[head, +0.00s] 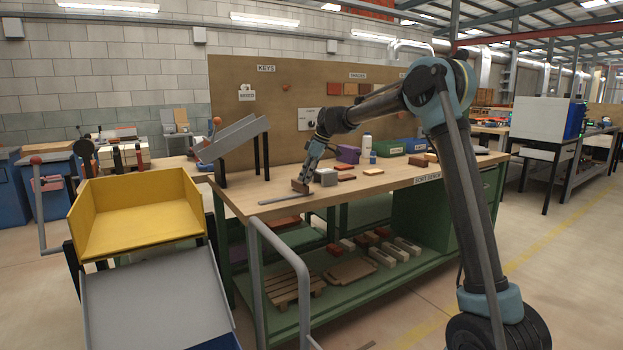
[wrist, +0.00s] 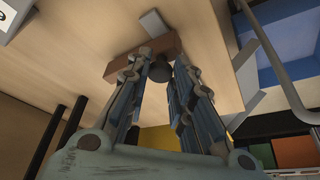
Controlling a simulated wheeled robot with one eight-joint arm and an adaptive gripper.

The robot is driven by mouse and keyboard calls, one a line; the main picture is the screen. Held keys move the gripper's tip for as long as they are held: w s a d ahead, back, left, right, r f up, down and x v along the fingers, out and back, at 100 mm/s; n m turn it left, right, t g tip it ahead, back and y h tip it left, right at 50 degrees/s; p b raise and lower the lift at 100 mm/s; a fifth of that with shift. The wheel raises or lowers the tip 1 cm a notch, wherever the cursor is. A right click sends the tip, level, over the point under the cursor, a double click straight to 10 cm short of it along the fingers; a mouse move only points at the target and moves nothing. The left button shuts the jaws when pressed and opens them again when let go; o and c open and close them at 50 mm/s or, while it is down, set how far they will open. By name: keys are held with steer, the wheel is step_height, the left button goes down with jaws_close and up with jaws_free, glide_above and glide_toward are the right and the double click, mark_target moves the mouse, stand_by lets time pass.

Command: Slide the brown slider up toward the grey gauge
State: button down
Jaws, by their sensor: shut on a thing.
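The brown slider (head: 300,187) sits on a flat grey rail (head: 283,198) on the wooden bench top. In the wrist view the slider (wrist: 138,62) is a brown block with a dark knob (wrist: 160,70). My gripper (wrist: 159,72) is shut on this knob, with a finger on each side; in the head view my gripper (head: 304,178) comes down onto the slider from above. A grey piece (wrist: 154,22) shows beyond the slider in the wrist view.
A tilted grey chute (head: 232,137) on black legs stands at the bench's left. A yellow tray (head: 137,212) is at the front left. Bare wood lies around the rail.

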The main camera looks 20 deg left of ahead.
steer(key=shift+w+r, duration=0.1)
steer(key=shift+w, duration=0.05)
steer(key=c, duration=1.4)
jaws_free()
steer(key=shift+o, duration=0.2)
steer(key=v, duration=1.1)
steer(key=shift+d+r, duration=0.25)
steer(key=shift+r, duration=0.1)
steer(key=shift+d, duration=0.1)
